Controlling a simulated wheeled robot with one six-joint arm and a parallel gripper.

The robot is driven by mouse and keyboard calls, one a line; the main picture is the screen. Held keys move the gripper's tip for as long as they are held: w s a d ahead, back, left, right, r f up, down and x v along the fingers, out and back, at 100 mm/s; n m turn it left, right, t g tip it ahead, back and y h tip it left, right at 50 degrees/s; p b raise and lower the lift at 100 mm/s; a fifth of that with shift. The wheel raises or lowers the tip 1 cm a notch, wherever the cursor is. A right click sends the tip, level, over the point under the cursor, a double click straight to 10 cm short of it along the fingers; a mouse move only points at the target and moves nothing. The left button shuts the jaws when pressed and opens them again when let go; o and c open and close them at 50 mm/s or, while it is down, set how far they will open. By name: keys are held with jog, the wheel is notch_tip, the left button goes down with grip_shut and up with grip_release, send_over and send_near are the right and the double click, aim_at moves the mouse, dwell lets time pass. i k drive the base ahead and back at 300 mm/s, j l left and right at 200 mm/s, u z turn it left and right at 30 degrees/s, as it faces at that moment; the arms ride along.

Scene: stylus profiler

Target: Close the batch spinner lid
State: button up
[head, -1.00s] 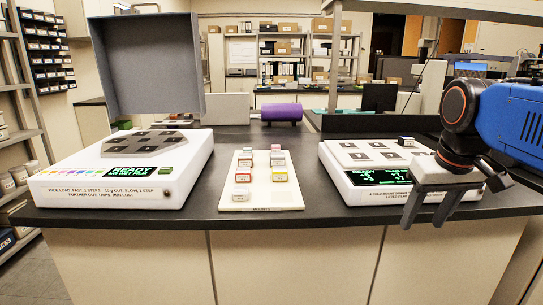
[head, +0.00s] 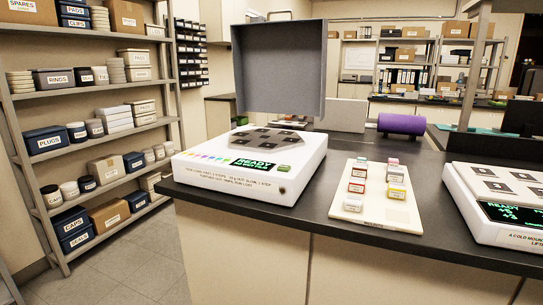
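The batch spinner (head: 232,182) is a white box on the left part of the dark bench in the head view. Its front display is lit green and reads READY. Its grey lid (head: 278,70) stands open, upright above the back of the box. A dark plate with several square pads (head: 270,141) shows on top of the box. A small green-topped block (head: 284,168) sits at the right end of the display. My gripper is out of the picture.
A white board (head: 371,211) with several small coloured-top boxes lies right of the spinner. A second white device (head: 462,184) stands farther right. Shelves (head: 100,130) line the left wall. Floor (head: 135,262) left of the bench is clear.

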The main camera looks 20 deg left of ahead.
aim_at(280, 67)
jog(key=k+j, duration=0.1)
jog(key=j, duration=1)
jog(key=k+j, duration=0.15)
jog(key=j, duration=1.65)
jog(key=i+j, duration=0.1)
jog(key=j, duration=1.2)
jog(key=i+z, duration=0.05)
